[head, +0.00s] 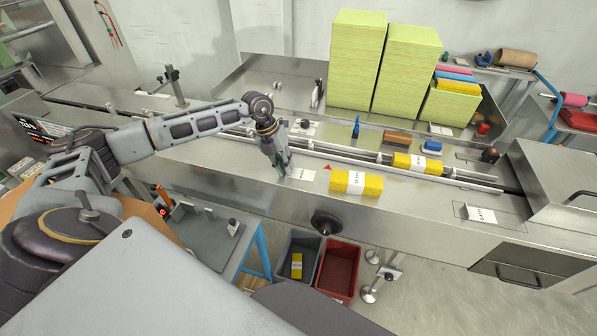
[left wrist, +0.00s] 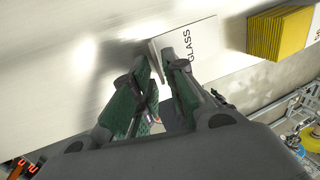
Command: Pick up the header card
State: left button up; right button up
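The header card is a small white card with black print; it lies on the steel deck in the head view (head: 303,175) and reads "GLASS" in the left wrist view (left wrist: 205,42). My left gripper (head: 284,170) points down at the card's left end. In the left wrist view my left gripper (left wrist: 155,62) has its two green-padded fingers a little apart, with the card's near edge between the tips. One finger overlaps the card's face; whether both fingers touch it is unclear. My right gripper is not in view.
A yellow cloth pack (head: 340,180) with a white band sits just right of the card. Another yellow pack (head: 402,161) lies on the conveyor behind. A second white card (head: 482,214) lies at the deck's right. Grey (head: 283,273) and red (head: 355,258) bins stand below the front edge.

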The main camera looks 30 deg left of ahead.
pick_arm(q)
jog(key=shift+d+f, duration=0.1)
jog(key=shift+f, duration=0.45)
grip_shut()
jog(key=shift+w+r, duration=0.1)
jog(key=shift+r, duration=0.7)
notch_tip(320, 180, up, 8)
jog(key=b, duration=0.1)
jog(key=shift+r+b, duration=0.25)
jog(key=shift+b, duration=0.15)
jog(key=shift+f, duration=0.1)
